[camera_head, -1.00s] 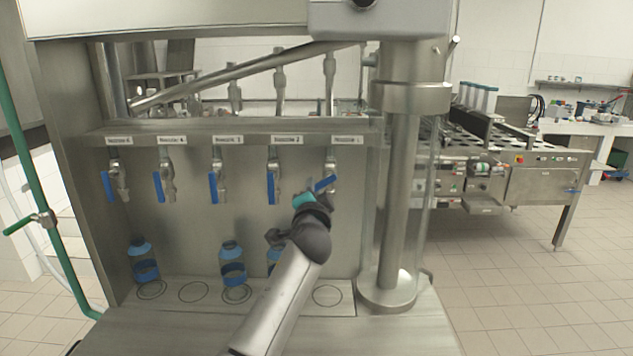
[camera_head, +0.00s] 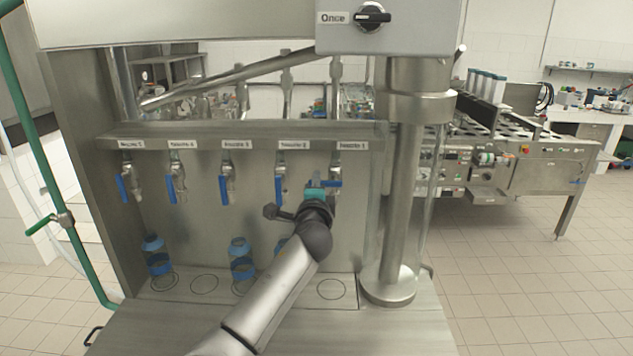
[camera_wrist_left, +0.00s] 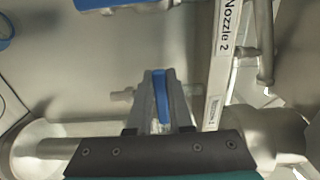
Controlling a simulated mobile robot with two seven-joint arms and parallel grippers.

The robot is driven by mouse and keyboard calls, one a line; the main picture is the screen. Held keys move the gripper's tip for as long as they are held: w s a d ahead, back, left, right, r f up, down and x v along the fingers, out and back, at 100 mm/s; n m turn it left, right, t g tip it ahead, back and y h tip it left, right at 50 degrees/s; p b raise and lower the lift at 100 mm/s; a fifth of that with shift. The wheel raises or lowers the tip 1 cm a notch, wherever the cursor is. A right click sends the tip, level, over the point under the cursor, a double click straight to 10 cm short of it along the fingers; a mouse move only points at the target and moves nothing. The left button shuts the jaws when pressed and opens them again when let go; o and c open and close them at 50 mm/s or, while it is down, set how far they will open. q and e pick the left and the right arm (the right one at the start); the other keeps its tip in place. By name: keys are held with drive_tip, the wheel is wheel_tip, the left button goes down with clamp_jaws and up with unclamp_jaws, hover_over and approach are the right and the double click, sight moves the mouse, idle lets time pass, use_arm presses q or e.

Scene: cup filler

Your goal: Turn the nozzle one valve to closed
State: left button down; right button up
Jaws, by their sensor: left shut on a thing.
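The nozzle one valve is the rightmost in the row, under its label (camera_head: 352,146). Its blue handle (camera_head: 334,184) lies about level, across the pipe, in the head view. My left gripper (camera_head: 316,188) reaches up from below and is shut on this handle. In the left wrist view the blue handle (camera_wrist_left: 161,97) stands between the fingertips of the left gripper (camera_wrist_left: 155,105). The gripper hides part of the handle and the tap below it. My right gripper is not in view.
The nozzle 2 valve handle (camera_head: 279,188) hangs down just left of my gripper. Several more valves with hanging blue handles continue leftward. Blue bottles (camera_head: 242,260) stand below on the shelf. A thick steel column (camera_head: 400,200) stands to the right, under a box with a black knob (camera_head: 372,17).

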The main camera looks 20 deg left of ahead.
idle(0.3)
use_arm(q)
drive_tip(key=c, duration=0.8)
unclamp_jaws()
drive_tip(key=shift+s, duration=0.15)
drive_tip(key=b+v, duration=0.1)
drive_tip(key=v, duration=1.4)
drive_tip(key=shift+d+r, duration=0.1)
